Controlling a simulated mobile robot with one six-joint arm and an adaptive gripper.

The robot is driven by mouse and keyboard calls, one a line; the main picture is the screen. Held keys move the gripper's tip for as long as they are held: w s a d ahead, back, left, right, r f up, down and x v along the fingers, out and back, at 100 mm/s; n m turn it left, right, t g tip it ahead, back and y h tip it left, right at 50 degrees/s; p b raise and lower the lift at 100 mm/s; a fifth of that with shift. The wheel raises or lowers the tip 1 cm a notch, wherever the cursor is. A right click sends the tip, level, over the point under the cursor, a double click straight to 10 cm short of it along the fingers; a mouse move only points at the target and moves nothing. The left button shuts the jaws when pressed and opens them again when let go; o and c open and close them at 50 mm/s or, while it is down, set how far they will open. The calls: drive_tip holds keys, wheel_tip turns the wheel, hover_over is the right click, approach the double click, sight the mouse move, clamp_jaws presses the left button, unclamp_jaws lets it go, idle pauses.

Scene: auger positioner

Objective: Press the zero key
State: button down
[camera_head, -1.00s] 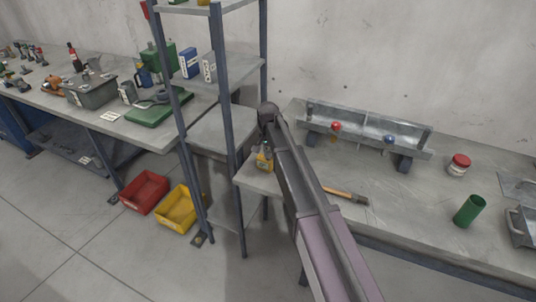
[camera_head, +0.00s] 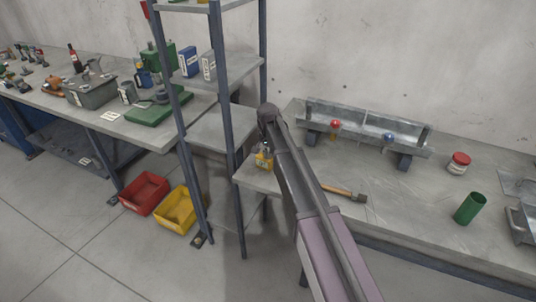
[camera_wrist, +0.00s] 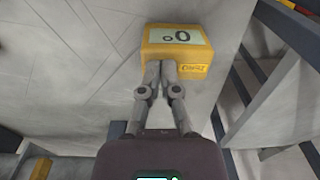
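A small yellow box (camera_wrist: 192,68) with a pale panel (camera_wrist: 180,36) on its face lies at the top of the wrist view. The panel bears dark round marks, one large and one or two small. I cannot tell for sure which part is the zero key. The box also shows in the head view (camera_head: 264,162), near the left end of the right bench. My gripper (camera_wrist: 161,64) has its two fingertips together with nothing seen between them. The tips overlap the lower edge of the box in the wrist view; I cannot tell whether they touch it.
On the right bench (camera_head: 420,205) are a hammer (camera_head: 343,192), a metal trough (camera_head: 365,127) with a red and a blue knob, a red-lidded jar (camera_head: 458,165) and a green cup (camera_head: 468,209). A shelf rack (camera_head: 232,150) stands just left of the box.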

drive_tip(key=shift+s+d+p, duration=0.1)
drive_tip(key=shift+s+p, duration=0.2)
drive_tip(key=shift+s, duration=0.1)
drive_tip(key=shift+w+r+p, duration=0.3)
drive_tip(key=shift+r+p, duration=0.3)
drive_tip(key=shift+p, duration=0.3)
wheel_tip(320, 180, up, 13)
drive_tip(key=p, duration=1.2)
drive_tip(key=shift+p, duration=0.4)
drive_tip(key=shift+f, duration=0.1)
drive_tip(key=s+d+f+n+b, duration=0.1)
drive_tip(key=s+d+n, duration=0.1)
drive_tip(key=s+d, duration=0.9)
drive_tip(key=s+d+f+n+b, duration=0.2)
drive_tip(key=s+d, duration=1)
drive_tip(key=s, duration=0.2)
drive_tip(key=shift+s+f+b, duration=0.25)
drive_tip(key=shift+b, duration=0.05)
